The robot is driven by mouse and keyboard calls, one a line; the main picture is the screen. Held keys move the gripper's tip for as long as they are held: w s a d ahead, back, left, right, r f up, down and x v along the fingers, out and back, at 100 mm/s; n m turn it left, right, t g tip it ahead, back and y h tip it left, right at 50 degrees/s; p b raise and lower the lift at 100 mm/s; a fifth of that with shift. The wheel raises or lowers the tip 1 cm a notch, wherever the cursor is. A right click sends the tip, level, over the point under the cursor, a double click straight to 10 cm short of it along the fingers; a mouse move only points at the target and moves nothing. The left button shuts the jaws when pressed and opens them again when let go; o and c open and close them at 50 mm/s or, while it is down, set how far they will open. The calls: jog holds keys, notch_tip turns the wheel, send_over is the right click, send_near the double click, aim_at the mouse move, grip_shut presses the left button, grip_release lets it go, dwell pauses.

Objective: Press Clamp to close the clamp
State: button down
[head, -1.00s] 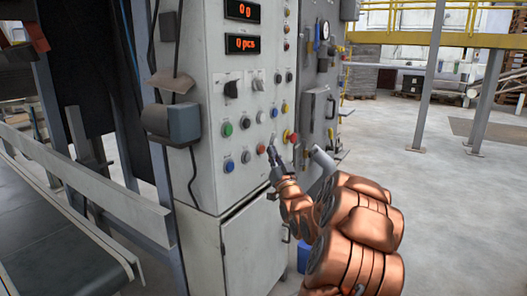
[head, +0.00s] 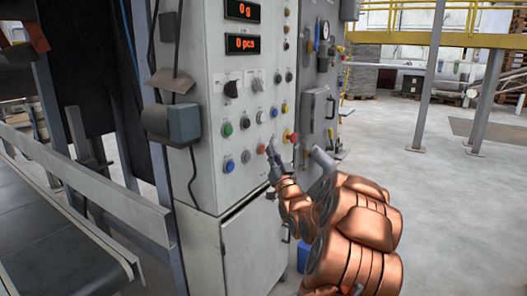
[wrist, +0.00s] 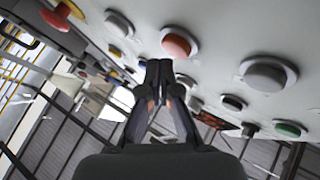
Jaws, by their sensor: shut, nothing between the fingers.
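The control panel (head: 240,190) is a pale grey cabinet face with rows of round buttons. No label reading Clamp is legible, so I cannot tell which button is Clamp. My gripper (head: 270,146) is shut and empty, its tips in front of the lower right of the button rows. In the wrist view the gripper (wrist: 158,66) points between the buttons, just below an orange-red button (wrist: 177,44). That button also shows in the head view (head: 261,149), close to the fingertips. A grey button (wrist: 265,75) is to its right. Contact with the panel is not visible.
A red mushroom button (head: 291,137) on yellow stands right of my gripper. Green (head: 227,130) and blue (head: 229,166) buttons are to the left. A conveyor (head: 60,240) runs at lower left; open floor lies right.

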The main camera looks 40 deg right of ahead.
jog(key=shift+w+a, duration=0.2)
jog(key=shift+w, duration=0.4)
dwell(0.6)
jog(key=shift+s, duration=0.1)
jog(key=shift+s+d, duration=0.25)
jog(key=shift+s, duration=0.4)
jog(key=s+d+b, duration=0.1)
jog(key=s+b, duration=0.1)
jog(key=s, duration=0.3)
jog(key=shift+s+d, duration=0.35)
jog(key=shift+s, duration=0.05)
dwell(0.8)
